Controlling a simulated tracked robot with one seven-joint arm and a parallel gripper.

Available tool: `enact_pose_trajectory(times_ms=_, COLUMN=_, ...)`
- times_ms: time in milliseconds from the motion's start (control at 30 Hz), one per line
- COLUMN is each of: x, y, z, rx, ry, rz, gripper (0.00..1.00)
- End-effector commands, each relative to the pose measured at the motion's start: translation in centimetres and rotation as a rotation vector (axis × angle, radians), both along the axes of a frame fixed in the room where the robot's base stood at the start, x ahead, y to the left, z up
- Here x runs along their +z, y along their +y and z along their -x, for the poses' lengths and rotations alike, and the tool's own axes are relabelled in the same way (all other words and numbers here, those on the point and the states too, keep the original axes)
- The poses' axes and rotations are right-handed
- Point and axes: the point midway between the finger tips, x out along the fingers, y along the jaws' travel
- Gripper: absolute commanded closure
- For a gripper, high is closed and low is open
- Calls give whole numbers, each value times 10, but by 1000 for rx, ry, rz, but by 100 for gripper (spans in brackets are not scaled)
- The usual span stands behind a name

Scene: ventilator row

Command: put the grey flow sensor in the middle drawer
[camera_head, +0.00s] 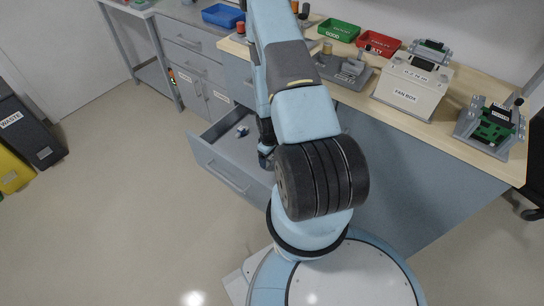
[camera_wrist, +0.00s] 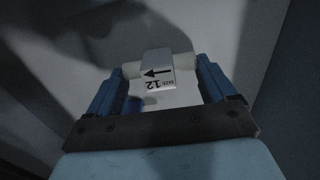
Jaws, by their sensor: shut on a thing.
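My gripper (camera_wrist: 158,78) is shut on the grey flow sensor (camera_wrist: 158,66), a pale block with round ends, a black arrow and a printed 12. In the head view my arm reaches down to the open drawer (camera_head: 222,173), and my gripper (camera_head: 265,158) is mostly hidden behind my arm, near the drawer's right side. The drawer is pulled out under the bench, with another drawer front (camera_head: 238,78) above it. The sensor is hidden in the head view. I cannot tell whether it touches the drawer floor.
A small blue and white item (camera_head: 242,131) lies inside the open drawer at the back. A fan box (camera_head: 410,91), a green tray (camera_head: 339,31), a red tray (camera_head: 379,43) and fixtures stand on the bench. The floor left of the drawer is clear.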

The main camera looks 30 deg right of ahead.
Motion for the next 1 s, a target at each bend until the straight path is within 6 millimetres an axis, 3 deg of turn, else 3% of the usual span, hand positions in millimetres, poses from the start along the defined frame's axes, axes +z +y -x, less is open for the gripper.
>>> enact_pose_trajectory(times_ms=367, x=-5, y=0, z=0, rx=-1, ry=0, rz=0, gripper=45)
enact_pose_trajectory(times_ms=400, x=-6, y=0, z=0, rx=-1, ry=0, rz=0, gripper=15)
enact_pose_trajectory(times_ms=567, x=-6, y=0, z=0, rx=-1, ry=0, rz=0, gripper=0)
enact_pose_trajectory(times_ms=833, x=-4, y=-1, z=0, rx=-1, ry=-1, rz=0, gripper=0)
enact_pose_trajectory(times_ms=1000, x=8, y=-1, z=-1, rx=-1, ry=-2, rz=0, gripper=0)
